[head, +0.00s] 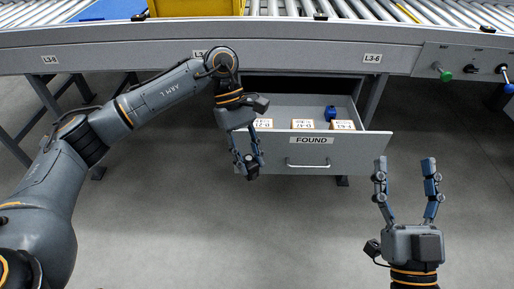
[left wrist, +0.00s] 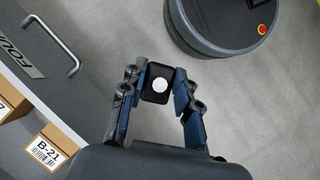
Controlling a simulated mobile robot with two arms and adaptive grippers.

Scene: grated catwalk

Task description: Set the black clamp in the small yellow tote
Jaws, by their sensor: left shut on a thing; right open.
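My left gripper (head: 249,170) hangs in front of the open drawer, pointing down. It is shut on the black clamp (head: 252,174), which shows as a small dark piece at the fingertips. In the left wrist view the black clamp (left wrist: 157,83) is a rounded dark block with a white disc on its face, between the two blue fingers. A yellow tote (head: 195,8) stands on the conveyor at the top, cut off by the picture's edge, so its inside is hidden. My right gripper (head: 405,168) is open and empty at the lower right, fingers pointing up.
The open drawer (head: 345,152) marked FOUND holds several small labelled boxes (head: 302,124) and a blue object (head: 330,113). The conveyor's grey front edge (head: 290,58) runs across above it. A blue mat (head: 108,10) lies left of the tote. Buttons (head: 445,74) sit at right.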

